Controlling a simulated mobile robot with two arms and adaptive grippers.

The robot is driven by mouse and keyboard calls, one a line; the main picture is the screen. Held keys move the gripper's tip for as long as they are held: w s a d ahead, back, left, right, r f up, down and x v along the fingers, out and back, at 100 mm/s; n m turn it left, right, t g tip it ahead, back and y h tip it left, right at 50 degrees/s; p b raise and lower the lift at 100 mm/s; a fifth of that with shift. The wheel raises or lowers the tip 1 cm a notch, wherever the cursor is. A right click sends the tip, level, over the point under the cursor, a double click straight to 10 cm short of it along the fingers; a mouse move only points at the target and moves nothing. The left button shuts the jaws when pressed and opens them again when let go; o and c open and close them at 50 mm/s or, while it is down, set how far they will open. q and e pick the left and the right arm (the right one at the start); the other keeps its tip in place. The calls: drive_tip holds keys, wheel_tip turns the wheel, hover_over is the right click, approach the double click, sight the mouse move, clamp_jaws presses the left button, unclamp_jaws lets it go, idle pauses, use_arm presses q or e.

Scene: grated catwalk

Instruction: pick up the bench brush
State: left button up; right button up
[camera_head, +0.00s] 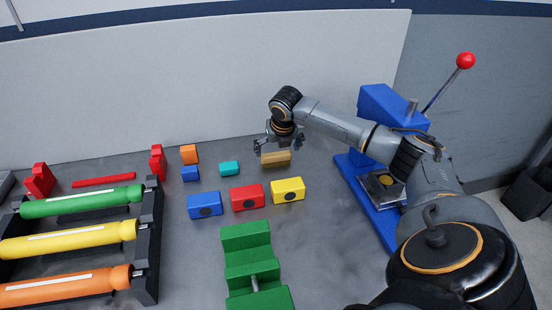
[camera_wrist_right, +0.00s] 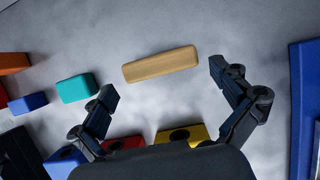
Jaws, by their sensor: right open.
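A tan, wood-coloured block (camera_head: 275,159) lies on the grey bench near the back wall; it is the only thing here that resembles the bench brush, and I see no bristles. In the right wrist view the tan block (camera_wrist_right: 160,64) lies slightly tilted, just beyond the fingertips. My right gripper (camera_head: 278,148) is open and empty above it, its fingers spread to either side. In the wrist view the right gripper (camera_wrist_right: 163,84) has a clear gap between its fingers. My left gripper is not in view.
Blue (camera_head: 204,206), red (camera_head: 247,197) and yellow (camera_head: 287,190) blocks sit in front of the tan one. A teal block (camera_head: 229,168) is to its left. A green stepped block (camera_head: 247,237) stands nearer. A blue press (camera_head: 384,105) stands at right, coloured rollers (camera_head: 82,202) at left.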

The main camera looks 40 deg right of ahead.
sight(276, 154)
drive_tip(key=x, duration=0.4)
drive_tip(key=shift+w, duration=0.2)
drive_tip(key=shift+s, duration=0.1)
drive_tip(key=c, duration=0.8)
drive_tip(key=shift+r, duration=0.1)
